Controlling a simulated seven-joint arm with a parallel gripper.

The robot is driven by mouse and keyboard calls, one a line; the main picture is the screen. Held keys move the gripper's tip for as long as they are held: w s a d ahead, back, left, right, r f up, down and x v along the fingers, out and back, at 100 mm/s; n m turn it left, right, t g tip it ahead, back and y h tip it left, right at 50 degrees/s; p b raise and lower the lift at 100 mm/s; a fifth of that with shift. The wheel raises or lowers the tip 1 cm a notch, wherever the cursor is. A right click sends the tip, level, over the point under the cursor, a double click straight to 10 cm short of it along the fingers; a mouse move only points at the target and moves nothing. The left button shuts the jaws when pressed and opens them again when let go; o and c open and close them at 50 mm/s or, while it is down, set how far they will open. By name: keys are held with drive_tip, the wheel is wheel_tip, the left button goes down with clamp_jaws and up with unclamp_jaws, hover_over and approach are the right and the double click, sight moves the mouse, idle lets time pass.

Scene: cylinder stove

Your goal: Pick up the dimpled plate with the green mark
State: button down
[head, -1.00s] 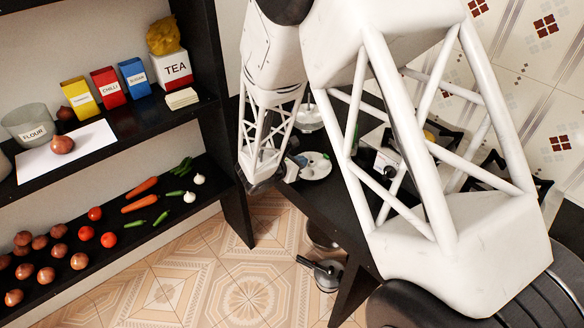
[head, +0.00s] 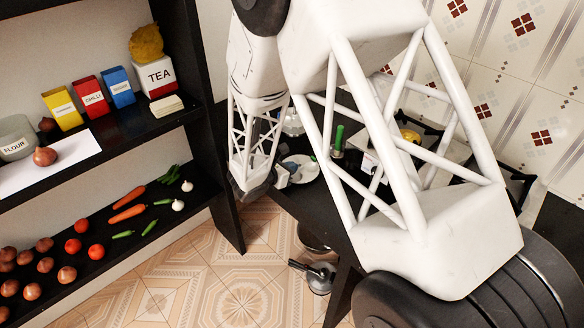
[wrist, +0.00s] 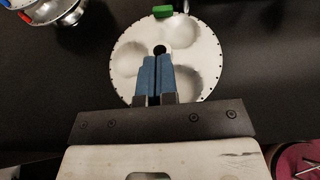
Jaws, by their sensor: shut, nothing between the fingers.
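The dimpled plate (wrist: 207,62) is a white round disc with large shallow dimples, a dark centre hole and a green mark (wrist: 162,11) at its far rim. In the wrist view it lies on the dark worktop (wrist: 270,90). My gripper (wrist: 157,58) has its blue fingers together, over the plate's near half with the tips close to the centre hole. I cannot tell whether the tips touch the plate. In the head view the plate (head: 305,170) is partly hidden, and my gripper (head: 270,178) is beside it at the counter's left end.
In the head view a green-handled item (head: 338,138) stands farther back on the counter. A shelf (head: 205,195) with food stands left. Pots sit below the counter.

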drive_tip(key=shift+s+a, duration=2.1)
drive_tip(key=shift+s, duration=0.05)
drive_tip(key=shift+r, duration=0.7)
drive_tip(key=shift+r, duration=0.15)
drive_tip(key=shift+r, duration=0.35)
drive_tip(key=s+a, duration=0.8)
drive_tip(key=shift+s+a, duration=0.2)
drive_tip(key=shift+a, duration=0.05)
drive_tip(key=shift+f, duration=0.1)
